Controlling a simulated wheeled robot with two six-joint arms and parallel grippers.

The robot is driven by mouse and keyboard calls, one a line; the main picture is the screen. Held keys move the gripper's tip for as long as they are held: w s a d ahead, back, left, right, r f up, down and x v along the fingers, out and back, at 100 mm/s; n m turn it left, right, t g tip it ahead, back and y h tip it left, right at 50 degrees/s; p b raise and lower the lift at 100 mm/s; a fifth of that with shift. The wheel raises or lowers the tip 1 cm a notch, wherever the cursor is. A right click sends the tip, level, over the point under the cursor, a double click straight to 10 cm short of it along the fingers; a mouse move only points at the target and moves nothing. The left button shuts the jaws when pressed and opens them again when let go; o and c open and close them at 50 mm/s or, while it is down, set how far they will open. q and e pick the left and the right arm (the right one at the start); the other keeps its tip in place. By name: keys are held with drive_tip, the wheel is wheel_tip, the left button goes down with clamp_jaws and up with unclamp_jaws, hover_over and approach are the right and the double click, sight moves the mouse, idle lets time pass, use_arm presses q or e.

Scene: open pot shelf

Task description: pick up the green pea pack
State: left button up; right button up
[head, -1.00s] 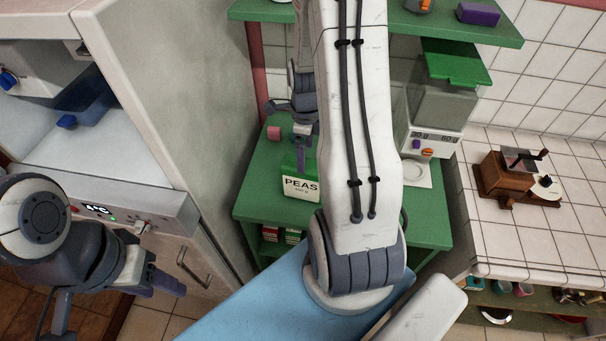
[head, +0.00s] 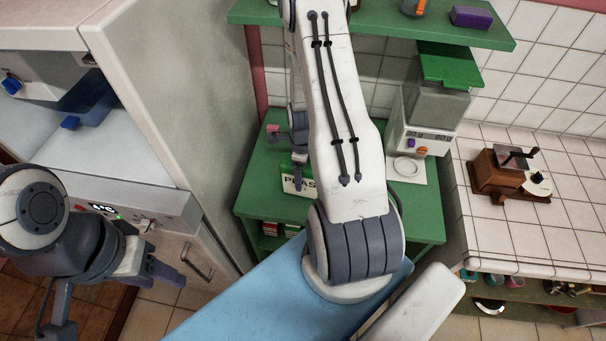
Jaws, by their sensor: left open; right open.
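The green pea pack (head: 289,185), with its white "PEAS" label, stands on the green shelf's middle board. My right arm and gripper cover its top and right part. My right gripper (head: 299,174) is open and points down at the pack, overlapping its upper part in the picture. I cannot tell whether the fingers touch it or straddle it. My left gripper (head: 158,272) is open and empty at the lower left, in front of the white cabinet and far from the pack.
A pink item (head: 272,128) is on the board behind the pack. A white grinder or scale with a green lid (head: 450,66) stands to the right. Small packs (head: 270,229) sit on the board below. A tiled counter holds a coffee mill (head: 508,172).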

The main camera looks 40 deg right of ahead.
clamp_jaws()
idle(0.4)
